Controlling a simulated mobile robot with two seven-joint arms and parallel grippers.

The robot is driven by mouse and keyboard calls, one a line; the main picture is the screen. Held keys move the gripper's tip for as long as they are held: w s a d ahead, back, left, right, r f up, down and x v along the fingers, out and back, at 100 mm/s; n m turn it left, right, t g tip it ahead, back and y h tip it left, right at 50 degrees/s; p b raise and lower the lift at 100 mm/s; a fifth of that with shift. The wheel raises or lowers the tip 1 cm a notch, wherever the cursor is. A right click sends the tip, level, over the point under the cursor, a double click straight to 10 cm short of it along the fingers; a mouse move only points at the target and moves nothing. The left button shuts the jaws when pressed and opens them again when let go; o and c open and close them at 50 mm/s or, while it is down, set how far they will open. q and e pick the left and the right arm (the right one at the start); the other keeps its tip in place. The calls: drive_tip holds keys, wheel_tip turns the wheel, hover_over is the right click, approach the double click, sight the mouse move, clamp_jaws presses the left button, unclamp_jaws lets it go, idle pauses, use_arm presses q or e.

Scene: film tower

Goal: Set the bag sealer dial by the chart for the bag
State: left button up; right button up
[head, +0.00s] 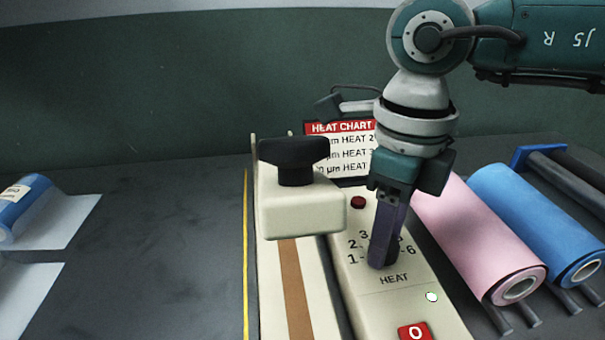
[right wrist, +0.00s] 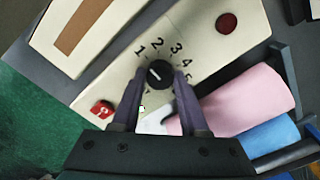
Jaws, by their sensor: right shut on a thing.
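The bag sealer (head: 300,205) is cream, with a black-knobbed press arm and a brown strip. Its black dial (right wrist: 158,74) sits among printed numbers above the word HEAT. My right gripper (head: 384,262) points down and is shut on the dial, one finger on each side in the right wrist view. The dial has a pale line on top; I cannot tell exactly which number it marks. The heat chart (head: 338,153) behind has a red heading; rows ending in HEAT 2 and HEAT 3 show, and my arm hides part. A blue roll (head: 25,207) at far left has an unreadable label. My left gripper is not in view.
A red 0 switch (head: 415,332), a small pale lamp (head: 432,297) and a dark red button (head: 358,202) are on the sealer. Pink (head: 485,240) and blue (head: 540,225) film rolls lie on a rack at right. The dark table left of the yellow line is mostly clear.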

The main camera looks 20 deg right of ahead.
clamp_jaws()
drive_tip(key=shift+m, duration=1.5)
drive_tip(key=m+p, duration=0.1)
drive_tip(key=m, duration=0.2)
drive_tip(key=shift+m, duration=0.4)
drive_tip(key=o, duration=1.1)
unclamp_jaws()
drive_tip(key=shift+c, duration=0.2)
